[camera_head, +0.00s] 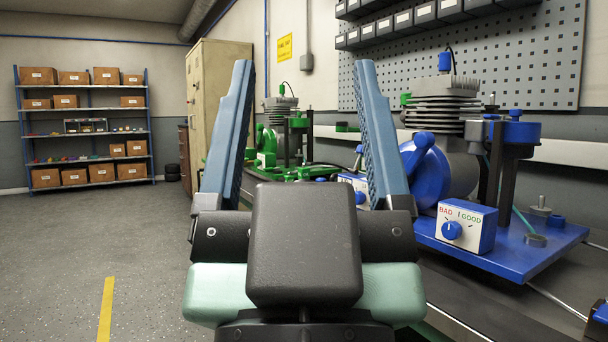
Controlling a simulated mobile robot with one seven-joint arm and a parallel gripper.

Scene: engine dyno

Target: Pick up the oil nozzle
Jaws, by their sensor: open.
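My gripper (303,75) fills the middle of the view, with two blue fingers spread wide and nothing between them. I cannot clearly pick out the oil nozzle. To the right, a blue engine stand (500,250) carries a finned grey engine (443,105) with a blue round housing (428,170). A blue-topped unit (512,132) on dark posts stands beside it, with a thin teal line and small grey fittings (540,208) near its foot. My gripper is left of this stand and apart from it. My gripper hides part of the bench.
A white box (467,228) with a blue knob reads BAD and GOOD. A similar green engine stand (285,140) is further back. A beige cabinet (212,75) and a shelf of cardboard boxes (88,130) stand at the left. The floor (70,250) at left is clear.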

